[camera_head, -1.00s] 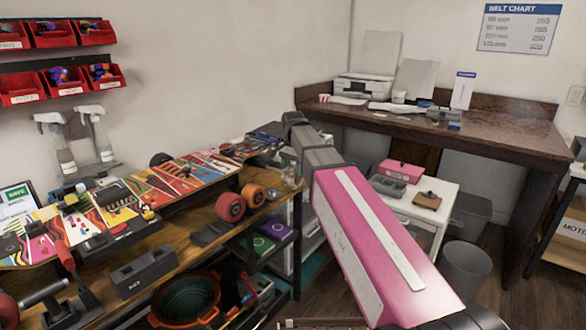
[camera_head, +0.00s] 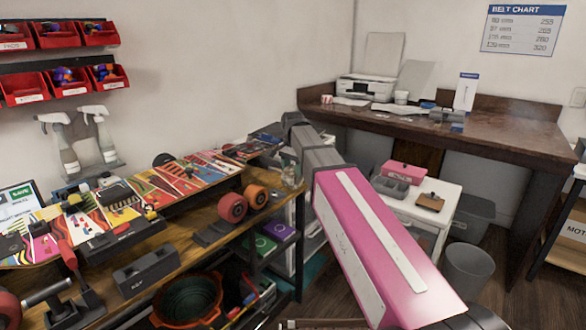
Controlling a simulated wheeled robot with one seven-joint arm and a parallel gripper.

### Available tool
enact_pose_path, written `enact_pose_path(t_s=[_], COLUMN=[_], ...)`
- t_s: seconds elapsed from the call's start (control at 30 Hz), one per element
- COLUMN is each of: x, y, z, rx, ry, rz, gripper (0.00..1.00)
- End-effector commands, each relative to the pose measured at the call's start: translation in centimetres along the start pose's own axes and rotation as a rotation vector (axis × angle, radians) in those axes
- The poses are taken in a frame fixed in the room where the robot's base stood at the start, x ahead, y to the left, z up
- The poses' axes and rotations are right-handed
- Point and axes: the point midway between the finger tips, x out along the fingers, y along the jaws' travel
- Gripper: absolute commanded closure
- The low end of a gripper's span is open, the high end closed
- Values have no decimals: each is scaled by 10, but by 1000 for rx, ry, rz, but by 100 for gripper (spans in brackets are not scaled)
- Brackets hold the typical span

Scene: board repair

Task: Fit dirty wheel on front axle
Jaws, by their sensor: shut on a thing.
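A colourful board (camera_head: 180,182) lies graphic side up along the workbench, with dark truck hardware (camera_head: 118,195) on it. A red-orange wheel (camera_head: 232,208) and a browner orange wheel (camera_head: 255,197) are at its near right edge. I cannot tell which wheel is the dirty one, or whether these two sit on an axle. A dark red wheel (camera_head: 6,310) is cut off at the lower left edge. My pink arm rises from the lower right to a dark joint above the bench's far end. My gripper and whatever it holds are not visible.
Spray bottles (camera_head: 100,135) and red bins (camera_head: 22,88) are on the wall. A white cart (camera_head: 425,212) and dark desk (camera_head: 450,135) stand right of centre.

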Motion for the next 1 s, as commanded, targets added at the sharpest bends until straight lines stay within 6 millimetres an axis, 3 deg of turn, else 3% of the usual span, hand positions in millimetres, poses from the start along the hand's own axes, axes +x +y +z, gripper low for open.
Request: enact_pose_path(t_s=[0.43, 1.0], x=[0, 0], y=[-2, -26], z=[0, 0], rx=[0, 0], ry=[0, 0], rz=[0, 0], gripper=[69, 69])
